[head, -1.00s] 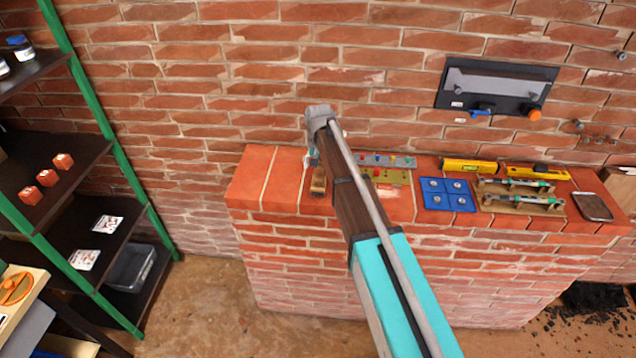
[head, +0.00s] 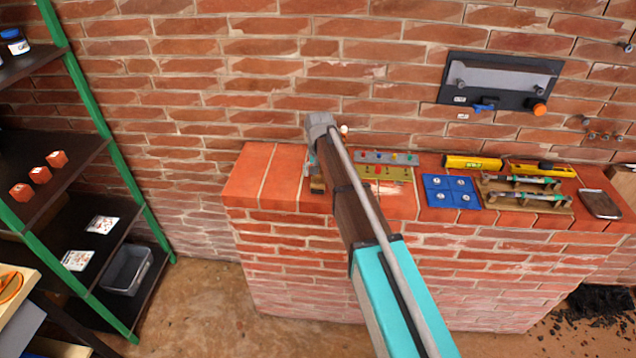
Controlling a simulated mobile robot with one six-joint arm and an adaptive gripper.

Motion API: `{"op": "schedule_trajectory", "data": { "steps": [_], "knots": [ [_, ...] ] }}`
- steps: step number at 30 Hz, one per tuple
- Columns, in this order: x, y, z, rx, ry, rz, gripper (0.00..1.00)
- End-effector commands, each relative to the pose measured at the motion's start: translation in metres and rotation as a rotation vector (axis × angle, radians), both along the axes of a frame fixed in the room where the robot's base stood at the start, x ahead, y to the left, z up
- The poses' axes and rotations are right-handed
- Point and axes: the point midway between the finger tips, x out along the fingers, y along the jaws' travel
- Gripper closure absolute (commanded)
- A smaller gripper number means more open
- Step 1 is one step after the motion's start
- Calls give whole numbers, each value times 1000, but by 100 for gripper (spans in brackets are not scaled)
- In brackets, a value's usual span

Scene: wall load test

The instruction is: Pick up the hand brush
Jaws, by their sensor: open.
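A small brown wooden piece, likely the hand brush (head: 317,185), lies on top of the low brick wall (head: 248,172), left of the middle. Most of it is hidden behind my arm, so its shape and bristles cannot be made out. My gripper (head: 312,164) hangs down from the grey wrist, just above and by this piece. Only a sliver of the gripper shows at the arm's left edge. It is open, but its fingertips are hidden. I cannot tell whether it touches the piece.
Right of my arm on the wall top are a grey strip (head: 385,157), an olive board (head: 380,176), a blue tray (head: 450,205), yellow levels (head: 472,163) and a dark flat device (head: 600,204). A green-framed shelf (head: 103,125) stands left. The wall top's left end is clear.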

Motion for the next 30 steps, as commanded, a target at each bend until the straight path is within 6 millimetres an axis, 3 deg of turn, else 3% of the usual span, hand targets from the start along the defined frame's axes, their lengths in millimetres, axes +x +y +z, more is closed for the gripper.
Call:
{"op": "schedule_trajectory", "data": {
  "steps": [22,23,30],
  "knots": [
    [0,0,-6,0,0,0,0],
    [0,0,-6,0,0,0,2],
    [0,0,-6,0,0,0,46]
  ]
}}
